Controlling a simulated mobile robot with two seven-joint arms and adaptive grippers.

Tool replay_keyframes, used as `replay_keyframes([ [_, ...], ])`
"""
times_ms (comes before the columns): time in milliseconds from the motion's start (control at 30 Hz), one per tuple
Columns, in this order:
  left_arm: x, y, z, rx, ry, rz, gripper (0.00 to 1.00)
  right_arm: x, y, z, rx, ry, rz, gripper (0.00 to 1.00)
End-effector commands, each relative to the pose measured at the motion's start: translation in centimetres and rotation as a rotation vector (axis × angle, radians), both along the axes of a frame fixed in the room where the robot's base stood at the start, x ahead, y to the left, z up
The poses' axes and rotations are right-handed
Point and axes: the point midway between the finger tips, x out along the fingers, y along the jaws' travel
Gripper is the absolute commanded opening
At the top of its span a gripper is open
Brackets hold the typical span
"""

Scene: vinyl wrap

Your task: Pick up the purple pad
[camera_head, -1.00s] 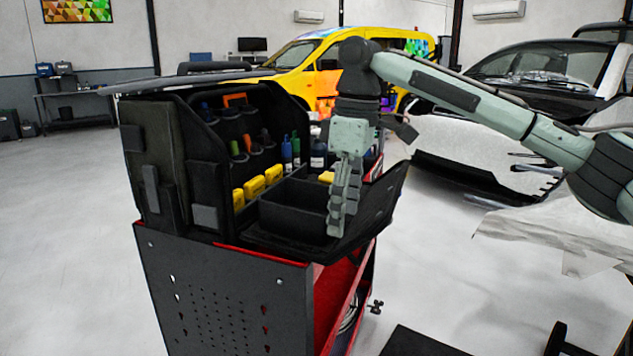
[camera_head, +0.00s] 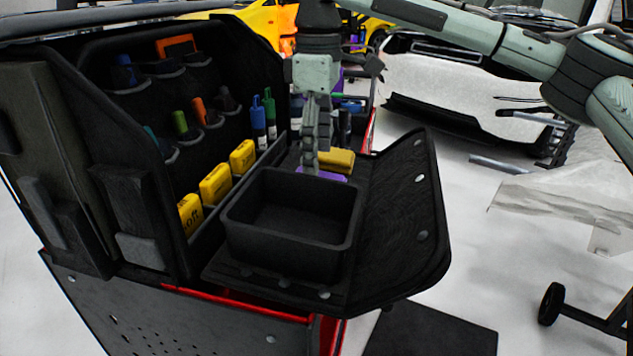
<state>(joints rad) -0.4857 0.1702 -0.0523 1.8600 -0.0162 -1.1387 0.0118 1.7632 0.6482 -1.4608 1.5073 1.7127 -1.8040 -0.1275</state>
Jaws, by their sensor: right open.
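The purple pad (camera_head: 322,174) lies in the tool bag, just behind the black open box, with a yellow pad (camera_head: 337,160) beside it toward the back. My right gripper (camera_head: 309,168) points down at the left part of the purple pad and hides some of it. Its fingers show nearly edge-on; it is open, and I cannot tell whether they touch the pad. My left gripper is not in view.
The empty black box (camera_head: 290,262) stands in front of the pads. Several yellow pads (camera_head: 215,186) line the bag's left side, below pockets of tools. Blue and green bottles (camera_head: 264,118) stand left of the gripper. The bag's flap (camera_head: 405,210) slopes on the right.

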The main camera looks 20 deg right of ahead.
Motion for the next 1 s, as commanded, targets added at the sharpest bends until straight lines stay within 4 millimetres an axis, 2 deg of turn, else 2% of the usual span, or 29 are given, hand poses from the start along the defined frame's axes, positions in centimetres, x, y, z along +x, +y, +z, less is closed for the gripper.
replay_keyframes([
  [200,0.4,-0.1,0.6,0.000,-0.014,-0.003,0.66,-0.4,-0.1,-3.3,-0.002,0.001,-0.001,0.66],
  [300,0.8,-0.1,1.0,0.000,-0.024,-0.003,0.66,-0.4,0.0,-4.4,-0.001,0.001,0.000,0.66],
  [567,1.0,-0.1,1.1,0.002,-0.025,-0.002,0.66,-0.4,0.0,-4.9,0.000,0.000,0.000,0.66],
  [600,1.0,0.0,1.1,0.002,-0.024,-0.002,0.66,-0.4,0.0,-4.9,0.000,0.000,0.000,0.65],
  [867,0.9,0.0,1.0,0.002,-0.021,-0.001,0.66,-0.4,0.0,-4.8,0.001,0.001,0.000,0.33],
  [1000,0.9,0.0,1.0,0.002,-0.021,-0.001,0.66,-0.4,0.0,-4.8,0.001,0.001,0.000,0.33],
])
